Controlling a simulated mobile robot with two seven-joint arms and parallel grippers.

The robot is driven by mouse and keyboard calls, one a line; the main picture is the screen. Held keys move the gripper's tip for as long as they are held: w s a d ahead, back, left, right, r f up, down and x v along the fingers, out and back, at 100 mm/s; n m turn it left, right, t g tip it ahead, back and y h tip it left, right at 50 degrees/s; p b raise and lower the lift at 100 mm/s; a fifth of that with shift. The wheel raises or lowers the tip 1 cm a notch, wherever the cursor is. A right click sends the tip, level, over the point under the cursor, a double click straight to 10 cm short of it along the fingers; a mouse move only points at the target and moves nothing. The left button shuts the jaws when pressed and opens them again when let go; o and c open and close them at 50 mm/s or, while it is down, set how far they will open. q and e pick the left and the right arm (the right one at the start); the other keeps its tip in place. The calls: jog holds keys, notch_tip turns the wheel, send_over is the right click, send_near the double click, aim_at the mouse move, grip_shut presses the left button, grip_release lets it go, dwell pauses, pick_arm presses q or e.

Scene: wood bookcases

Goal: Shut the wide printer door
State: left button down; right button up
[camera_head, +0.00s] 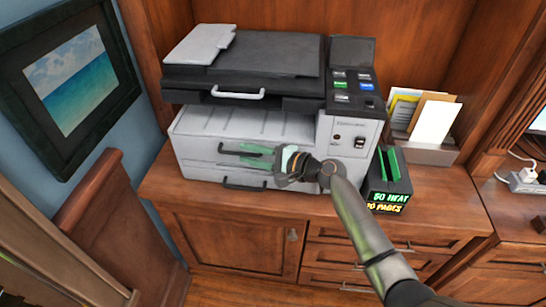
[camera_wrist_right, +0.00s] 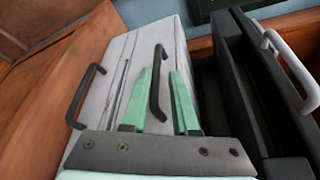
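The printer (camera_head: 350,130) stands on a wooden cabinet, with a black scanner lid on top and a pale grey front. Its wide grey door (camera_head: 205,150) has a black bar handle (camera_head: 228,151). I cannot tell clearly how far the door stands open. My right gripper (camera_head: 262,156) is at this handle, its mint-green fingers pointing left. In the right wrist view, the fingers (camera_wrist_right: 167,95) are apart, with the black handle (camera_wrist_right: 156,75) between them and some gap visible. Whether they touch the handle is unclear. My left gripper is not in view.
A lower black handle (camera_head: 244,186) is below, and a white handle (camera_head: 238,94) is on the black lid above. A black box with lit text (camera_head: 386,190) and a paper holder (camera_head: 425,150) stand to the right. A framed picture (camera_head: 70,80) hangs at left.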

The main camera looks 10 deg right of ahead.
jog(key=v, duration=1.1)
jog(key=shift+d, duration=0.1)
